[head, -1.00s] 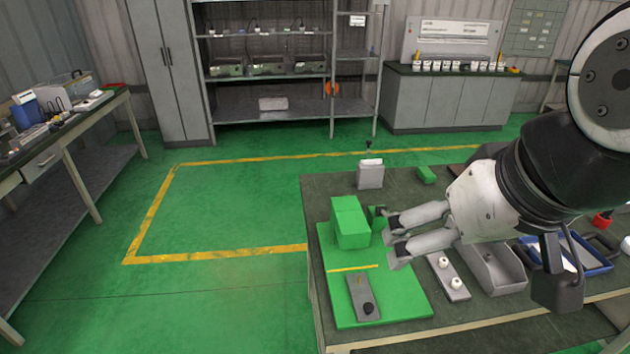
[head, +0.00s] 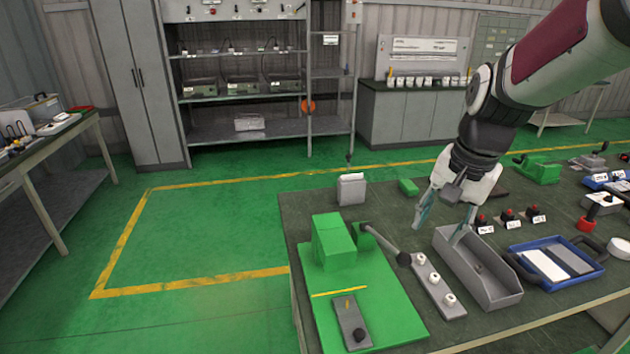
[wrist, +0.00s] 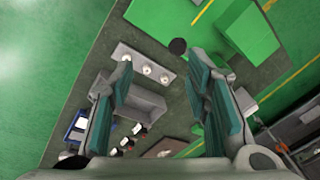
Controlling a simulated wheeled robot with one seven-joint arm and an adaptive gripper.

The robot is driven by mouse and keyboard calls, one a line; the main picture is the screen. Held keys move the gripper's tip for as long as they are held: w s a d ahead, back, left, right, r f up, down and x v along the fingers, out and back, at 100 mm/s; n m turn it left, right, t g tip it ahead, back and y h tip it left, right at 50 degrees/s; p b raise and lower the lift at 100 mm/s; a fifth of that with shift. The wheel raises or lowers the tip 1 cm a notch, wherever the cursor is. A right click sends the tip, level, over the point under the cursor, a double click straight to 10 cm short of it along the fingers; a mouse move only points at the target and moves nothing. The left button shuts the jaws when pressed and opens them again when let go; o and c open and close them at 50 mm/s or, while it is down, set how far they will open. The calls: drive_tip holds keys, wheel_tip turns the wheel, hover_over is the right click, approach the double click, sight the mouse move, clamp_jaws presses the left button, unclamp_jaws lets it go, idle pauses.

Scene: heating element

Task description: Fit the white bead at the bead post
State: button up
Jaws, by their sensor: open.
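Three white beads (head: 435,278) sit in a row on a grey strip (head: 427,291) beside the green board; they also show in the wrist view (wrist: 147,70). A small grey plate (head: 345,319) on the green board (head: 383,315) carries a short yellow pin (head: 348,303) and a black knob (head: 359,335). I cannot tell for sure whether this pin is the bead post. My gripper (head: 440,227) is open and empty, pointing down near the far end of the grey bin, behind and right of the beads. Its spread fingers also show in the wrist view (wrist: 158,62).
The open grey bin (head: 480,275) is right of the strip. A blue tray (head: 556,262) and red-topped buttons (head: 507,215) lie further right.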

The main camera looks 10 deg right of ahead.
drive_tip(key=w+d+f+m+g+b, duration=0.1)
drive_tip(key=w+d+f+m, duration=0.25)
drive_tip(key=d+f, duration=0.3)
drive_tip(key=m+g+b, duration=0.1)
drive_tip(key=m+b, duration=0.1)
drive_tip(key=m, duration=0.2)
hover_over(447, 299)
wheel_tip(447, 299, down, 9)
drive_tip(key=f, duration=0.5)
drive_tip(key=f+p, duration=0.1)
drive_tip(key=f, duration=0.2)
drive_tip(key=shift+d, duration=0.25)
drive_tip(key=shift+a+f+p, duration=0.2)
drive_tip(key=shift+f+p, duration=0.25)
drive_tip(key=shift+f, duration=2.55)
drive_tip(key=c, duration=0.9)
